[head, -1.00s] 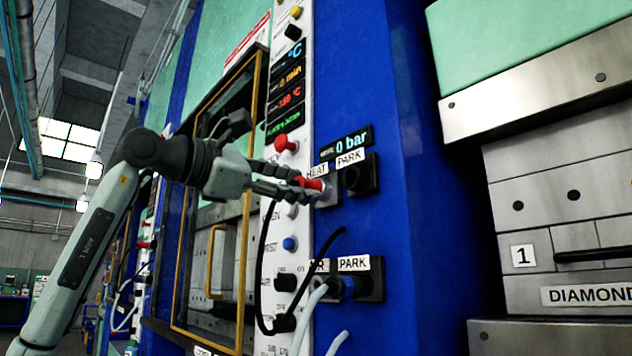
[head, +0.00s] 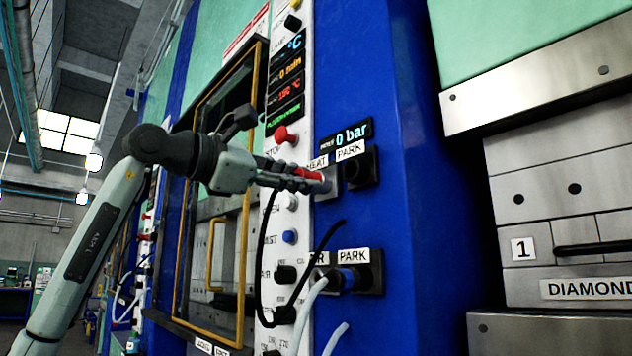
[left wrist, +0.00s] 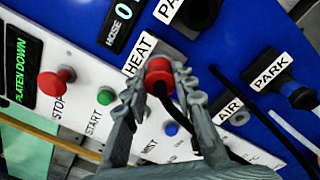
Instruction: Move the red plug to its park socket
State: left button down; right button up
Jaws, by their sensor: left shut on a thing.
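The red plug (head: 308,173) is at the grey HEAT socket (head: 330,186) on the blue press column. My left gripper (head: 316,181) is shut on it, with a finger on each side. In the left wrist view the plug (left wrist: 159,70) sits between the fingertips, just below the HEAT label, with a black cable behind it. I cannot tell how deep it sits in the socket. The upper PARK socket (head: 359,170), black and empty, is just right of HEAT; it is partly cut off in the left wrist view (left wrist: 199,13). My right gripper is not in view.
A red stop button (head: 285,136) and a blue button (head: 290,237) are on the white panel left of the sockets. Below, a blue plug (head: 349,278) is in the lower PARK socket beside AIR. A black cable (head: 265,270) hangs in a loop.

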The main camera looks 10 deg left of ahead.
pick_arm(q)
jog(key=shift+s+a, duration=0.2)
jog(key=shift+s, duration=0.05)
jog(key=shift+s+a, duration=0.3)
jog(key=shift+s, duration=0.1)
jog(key=shift+s+a+b, duration=0.3)
jog(key=shift+s+a, duration=0.15)
jog(key=shift+s, duration=0.1)
dwell(0.6)
jog(key=shift+s, duration=0.1)
jog(key=v, duration=0.3)
jog(key=shift+s+a+r, duration=0.1)
jog(key=shift+s+a, duration=0.2)
jog(key=shift+a, duration=0.1)
dwell(1.4)
